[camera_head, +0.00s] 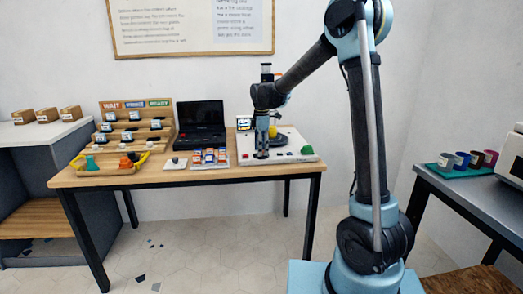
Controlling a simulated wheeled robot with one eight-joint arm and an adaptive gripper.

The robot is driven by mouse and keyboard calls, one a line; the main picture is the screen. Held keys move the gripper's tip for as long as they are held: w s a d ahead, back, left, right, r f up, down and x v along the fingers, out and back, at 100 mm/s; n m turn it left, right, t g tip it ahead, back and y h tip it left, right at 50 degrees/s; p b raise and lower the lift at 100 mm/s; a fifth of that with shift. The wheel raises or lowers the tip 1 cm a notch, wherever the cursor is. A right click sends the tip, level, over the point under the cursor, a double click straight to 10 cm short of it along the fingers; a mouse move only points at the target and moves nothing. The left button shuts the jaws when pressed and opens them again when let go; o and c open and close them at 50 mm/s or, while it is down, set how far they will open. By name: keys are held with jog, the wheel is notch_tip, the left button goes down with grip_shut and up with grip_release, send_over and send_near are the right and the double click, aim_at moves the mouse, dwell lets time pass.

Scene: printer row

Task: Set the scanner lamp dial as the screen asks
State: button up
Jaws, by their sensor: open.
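The scanner appears to be the white flat device (301,136) at the right end of the wooden table. It carries a black round part (290,152), a yellow object (273,131) and a green knob-like piece (305,149) at its front right. A small lit screen (244,122) stands at its back left; its text is too small to read. My gripper (261,156) points down over the scanner's left part, open, in front of the yellow object. I cannot tell whether it touches anything. The lamp dial cannot be made out for certain; my gripper may hide it.
A black laptop (200,114), a tiered wooden rack (132,128) and a yellow-handled tray (108,170) share the wooden table (170,178). Small coloured items (210,156) lie left of the scanner. Several mugs (461,161) stand on the right table. Floor before the wooden table is mostly clear.

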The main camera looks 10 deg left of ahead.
jog(key=shift+f, duration=0.15)
jog(key=shift+c, duration=0.2)
jog(key=c, duration=1)
